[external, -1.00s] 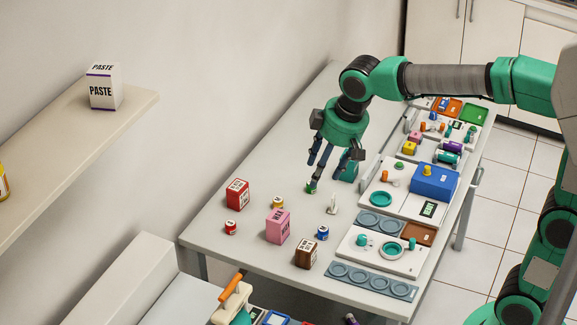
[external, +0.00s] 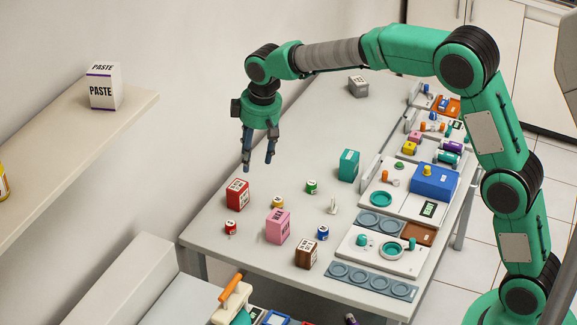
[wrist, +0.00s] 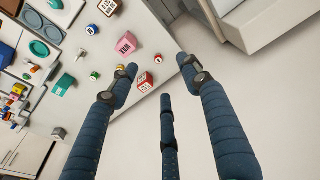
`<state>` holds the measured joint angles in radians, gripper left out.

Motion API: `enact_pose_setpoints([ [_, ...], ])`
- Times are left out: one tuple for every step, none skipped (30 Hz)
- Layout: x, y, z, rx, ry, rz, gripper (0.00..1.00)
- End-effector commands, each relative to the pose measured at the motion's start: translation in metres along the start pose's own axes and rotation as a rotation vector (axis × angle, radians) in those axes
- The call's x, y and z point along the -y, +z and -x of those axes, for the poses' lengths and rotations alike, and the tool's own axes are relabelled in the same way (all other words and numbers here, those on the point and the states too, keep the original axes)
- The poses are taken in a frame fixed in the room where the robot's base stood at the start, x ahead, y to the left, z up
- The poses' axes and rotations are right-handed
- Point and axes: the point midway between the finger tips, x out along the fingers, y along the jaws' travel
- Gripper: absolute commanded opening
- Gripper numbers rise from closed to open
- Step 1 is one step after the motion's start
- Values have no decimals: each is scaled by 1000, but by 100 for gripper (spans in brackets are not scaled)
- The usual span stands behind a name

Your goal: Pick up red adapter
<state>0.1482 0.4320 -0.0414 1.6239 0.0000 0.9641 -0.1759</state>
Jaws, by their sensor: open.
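A red box (external: 237,194) with a white label stands at the left of the table; the wrist view shows it too (wrist: 145,84). A small red cylinder (external: 231,228) with a white top stands in front of it, near the table's front left edge, and is also in the wrist view (wrist: 157,58). I cannot read which one is marked as the adapter. My gripper (external: 258,163) is open and empty, fingers pointing down, above the table behind the red box. In the wrist view, the red box shows between the spread fingers (wrist: 158,74).
Close by stand a yellow cylinder (external: 278,202), a green cylinder (external: 312,187), a pink box (external: 278,227), a blue cylinder (external: 323,233) and a brown box (external: 306,254). A teal box (external: 348,165) stands farther right. Trays and devices line the right side. The table's back left is clear.

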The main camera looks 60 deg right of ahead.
Motion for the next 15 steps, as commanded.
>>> enact_pose_setpoints([
  [-5, -9, -10, 10, -1, -1, 48],
  [-8, -13, -15, 15, -2, -1, 48],
  [-11, -19, -23, 21, -2, 0, 48],
  [-14, -23, -29, 26, -3, 0, 48],
  [-16, -27, -35, 30, -4, 1, 48],
  [-20, -33, -43, 36, -4, 2, 48],
  [-22, -36, -49, 41, -5, 2, 48],
  [-24, -40, -55, 45, -6, 3, 48],
  [-28, -45, -64, 51, -7, 3, 48],
  [-30, -48, -70, 55, -7, 4, 48],
  [-32, -52, -77, 60, -8, 4, 48],
  [-36, -56, -86, 66, -9, 4, 48],
  [-38, -60, -92, 71, -10, 4, 48],
  [-41, -62, -99, 75, -11, 5, 48],
  [-44, -66, -108, 81, -12, 5, 48],
])
